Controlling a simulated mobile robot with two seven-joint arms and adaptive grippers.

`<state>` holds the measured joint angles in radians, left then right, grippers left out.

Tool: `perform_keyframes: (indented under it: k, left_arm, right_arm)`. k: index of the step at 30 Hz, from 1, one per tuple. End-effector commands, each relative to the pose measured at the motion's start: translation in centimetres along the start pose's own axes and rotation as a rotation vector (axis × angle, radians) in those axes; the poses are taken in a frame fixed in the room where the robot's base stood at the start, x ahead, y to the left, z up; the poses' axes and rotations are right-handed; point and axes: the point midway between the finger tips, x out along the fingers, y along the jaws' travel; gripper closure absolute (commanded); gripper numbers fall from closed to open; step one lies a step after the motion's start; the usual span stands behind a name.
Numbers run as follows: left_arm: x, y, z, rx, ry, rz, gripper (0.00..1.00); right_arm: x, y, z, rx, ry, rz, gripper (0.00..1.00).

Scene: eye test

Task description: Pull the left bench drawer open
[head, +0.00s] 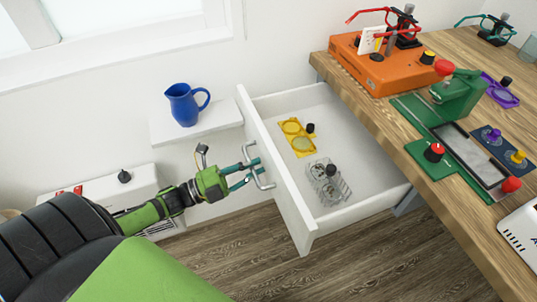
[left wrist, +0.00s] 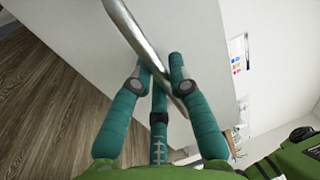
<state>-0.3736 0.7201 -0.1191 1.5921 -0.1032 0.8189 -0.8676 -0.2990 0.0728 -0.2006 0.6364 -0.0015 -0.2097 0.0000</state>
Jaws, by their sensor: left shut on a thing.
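The left bench drawer (head: 345,200) is white and stands well pulled out from the wooden bench (head: 440,110), its inside showing. Its front panel (left wrist: 215,40) fills much of the left wrist view. A metal bar handle (head: 262,185) sits on the front; it also crosses the left wrist view (left wrist: 138,32). My left gripper (head: 250,171), green with teal fingers, is shut on the handle, with fingers on both sides of the bar in the left wrist view (left wrist: 162,68). My right gripper is not in view.
In the drawer lie a yellow lens-like piece (head: 297,138) and a clear rack (head: 328,183). A blue pitcher (head: 186,104) stands on a white shelf (head: 165,132) left of the drawer. Orange (head: 375,70) and green (head: 460,95) devices stand on the bench. The wooden floor (head: 370,262) below is clear.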

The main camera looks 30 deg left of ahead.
Motion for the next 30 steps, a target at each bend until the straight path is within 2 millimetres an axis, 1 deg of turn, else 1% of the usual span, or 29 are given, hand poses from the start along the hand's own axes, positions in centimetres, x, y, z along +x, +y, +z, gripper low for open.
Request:
perform_keyframes:
  k: [3,6,18,19,20,21,30]
  left_arm:
    - [-1.0,-0.2,0.0,-0.001,0.000,0.000,1.00]
    - [-1.5,-0.3,0.0,0.000,0.000,0.000,1.00]
    - [-1.9,-0.2,0.1,-0.001,-0.002,0.003,1.00]
    - [-1.9,-0.2,0.2,-0.001,-0.002,0.003,0.73]
    - [-1.9,-0.2,0.1,-0.001,-0.003,0.004,0.61]
    - [-1.9,-0.2,0.1,-0.001,-0.002,0.004,0.56]
    - [-1.7,-0.3,0.1,0.000,-0.001,0.001,0.56]
  right_arm:
    - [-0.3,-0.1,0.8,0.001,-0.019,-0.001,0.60]
    - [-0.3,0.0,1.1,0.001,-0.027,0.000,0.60]
    - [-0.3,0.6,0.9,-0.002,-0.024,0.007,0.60]
    - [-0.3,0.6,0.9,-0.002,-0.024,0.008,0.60]
    - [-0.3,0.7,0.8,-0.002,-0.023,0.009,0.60]
    - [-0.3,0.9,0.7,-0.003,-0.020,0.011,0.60]
    - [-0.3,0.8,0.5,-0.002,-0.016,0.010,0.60]
